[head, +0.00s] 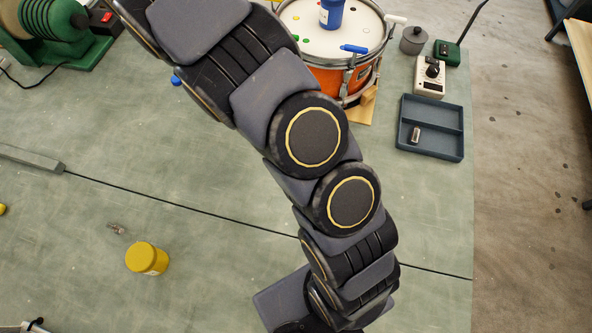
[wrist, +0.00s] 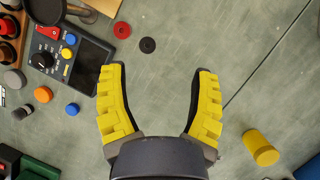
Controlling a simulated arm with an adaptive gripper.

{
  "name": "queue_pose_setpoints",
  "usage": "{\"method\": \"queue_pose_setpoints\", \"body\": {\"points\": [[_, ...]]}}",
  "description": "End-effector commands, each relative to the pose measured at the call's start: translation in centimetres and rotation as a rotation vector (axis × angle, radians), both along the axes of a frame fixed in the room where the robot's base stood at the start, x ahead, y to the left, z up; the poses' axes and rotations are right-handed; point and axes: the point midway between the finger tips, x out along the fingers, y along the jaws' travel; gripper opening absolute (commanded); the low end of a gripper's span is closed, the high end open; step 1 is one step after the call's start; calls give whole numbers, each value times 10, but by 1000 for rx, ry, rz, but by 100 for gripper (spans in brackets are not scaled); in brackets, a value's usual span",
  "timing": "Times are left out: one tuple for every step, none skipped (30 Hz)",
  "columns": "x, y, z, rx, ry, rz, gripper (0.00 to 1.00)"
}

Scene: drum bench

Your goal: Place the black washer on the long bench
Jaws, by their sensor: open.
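A small black washer (wrist: 147,45) lies flat on the green bench top in the wrist view. It is just beyond my fingertips, slightly left of the midline between them. My gripper (wrist: 160,70) is open, with nothing between its yellow fingers. I do not see the washer or the gripper in the head view, where my arm crosses the picture. A broad green bench top (head: 200,170) fills most of the head view, with a dark seam running across it. I cannot tell whether this is the long bench.
A red washer (wrist: 122,30) lies left of the black one. A dark control box (wrist: 62,70) stands near the left finger, with several coloured discs beyond. A yellow jar (head: 147,258), a drum (head: 330,45) and a grey tray (head: 430,128) stand on the bench. Bare bench shows between them.

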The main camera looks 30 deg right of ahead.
Motion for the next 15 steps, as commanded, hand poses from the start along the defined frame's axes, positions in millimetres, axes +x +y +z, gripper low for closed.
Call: {"method": "queue_pose_setpoints", "body": {"points": [[-15, -9, 22, 2, -30, -85, 61], [-24, -13, 33, 4, -45, -140, 61], [-39, -18, 47, 9, -61, -213, 61], [-49, -20, 56, 15, -74, -268, 61], [-60, -23, 66, 20, -86, -321, 61], [-76, -26, 77, 28, -100, -390, 61], [-88, -27, 84, 34, -109, -440, 61], [-100, -28, 92, 43, -120, -490, 61], [-117, -28, 99, 55, -128, -557, 61], [-128, -28, 106, 66, -141, -605, 61], [-141, -28, 111, 75, -146, -652, 61], [-158, -27, 117, 87, -153, -713, 61], [-170, -25, 121, 99, -161, -757, 61], [-183, -24, 125, 109, -164, -801, 61], [-201, -21, 129, 122, -167, -859, 61]]}}
